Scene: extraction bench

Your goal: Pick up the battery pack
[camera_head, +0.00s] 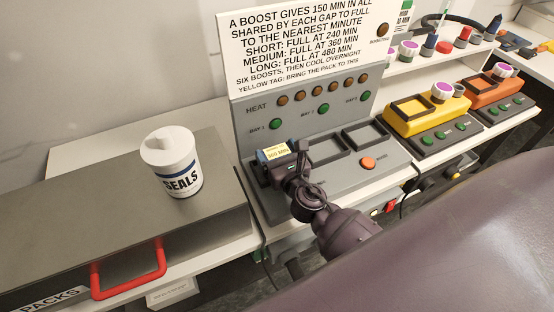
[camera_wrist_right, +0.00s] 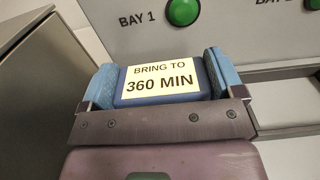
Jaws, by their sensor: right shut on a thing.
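The battery pack (camera_wrist_right: 135,100) is a dark blue block with a pale yellow label reading "BRING TO 360 MIN". In the head view the pack (camera_head: 263,156) is at the left bay of the grey charger (camera_head: 330,195), below the "BAY 1" mark. My right gripper (camera_wrist_right: 161,80) has its blue finger pads on either side of the pack, shut on it. In the head view the right gripper (camera_head: 284,158) partly hides the pack. I cannot tell whether the pack sits in the bay or is slightly raised. My left gripper is not in view.
A white "SEALS" tub (camera_head: 176,168) stands on a grey box (camera_head: 90,200) with a red handle (camera_head: 128,284), left of the charger. Two more bays show empty in the charger. A yellow unit (camera_head: 428,110) and an orange unit (camera_head: 492,95) stand to the right.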

